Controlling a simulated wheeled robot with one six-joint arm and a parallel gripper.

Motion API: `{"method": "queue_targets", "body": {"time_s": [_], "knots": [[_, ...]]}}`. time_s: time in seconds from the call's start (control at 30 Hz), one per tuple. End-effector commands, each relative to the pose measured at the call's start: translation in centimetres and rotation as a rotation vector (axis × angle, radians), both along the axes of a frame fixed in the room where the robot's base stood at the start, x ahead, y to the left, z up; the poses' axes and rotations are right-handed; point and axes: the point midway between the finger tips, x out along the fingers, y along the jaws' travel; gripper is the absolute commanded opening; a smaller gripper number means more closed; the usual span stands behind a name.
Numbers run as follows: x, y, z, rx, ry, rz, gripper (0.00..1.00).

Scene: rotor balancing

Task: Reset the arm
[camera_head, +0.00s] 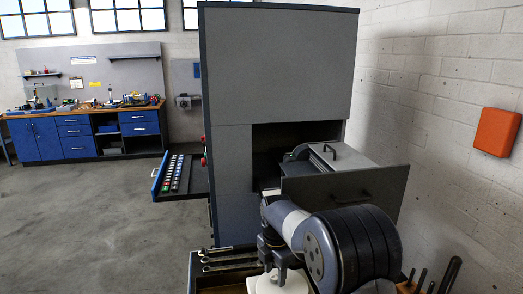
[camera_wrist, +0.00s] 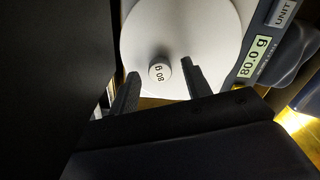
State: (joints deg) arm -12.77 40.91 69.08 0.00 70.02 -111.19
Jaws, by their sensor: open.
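The weight (camera_wrist: 159,72) stands on the round white pan (camera_wrist: 185,25) of a scale. Gaps show between the weight and both fingers; the height of the fingers above the pan is hard to tell. The scale's display (camera_wrist: 254,56) reads 80.0 g. In the head view my gripper (camera_head: 281,268) points down over the white pan (camera_head: 278,286) at the bottom, and the weight cannot be made out there.
Wrenches (camera_head: 230,258) lie left of my gripper; dark handles (camera_head: 450,272) stand right. Open floor lies left.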

Motion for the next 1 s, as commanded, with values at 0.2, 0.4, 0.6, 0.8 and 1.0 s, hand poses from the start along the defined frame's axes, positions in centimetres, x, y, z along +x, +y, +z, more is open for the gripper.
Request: {"method": "queue_targets", "body": {"time_s": [0.2,0.4,0.6,0.8,1.0], "knots": [[0.1,0.0,2.3,0.001,-0.004,0.0,0.46],[0.0,0.0,3.6,0.001,-0.001,0.0,0.46],[0.0,0.0,3.7,0.0,0.0,0.0,0.46],[0.0,0.0,3.5,-0.001,0.001,0.0,0.46],[-0.1,0.0,1.3,-0.001,0.005,0.0,0.46]]}}
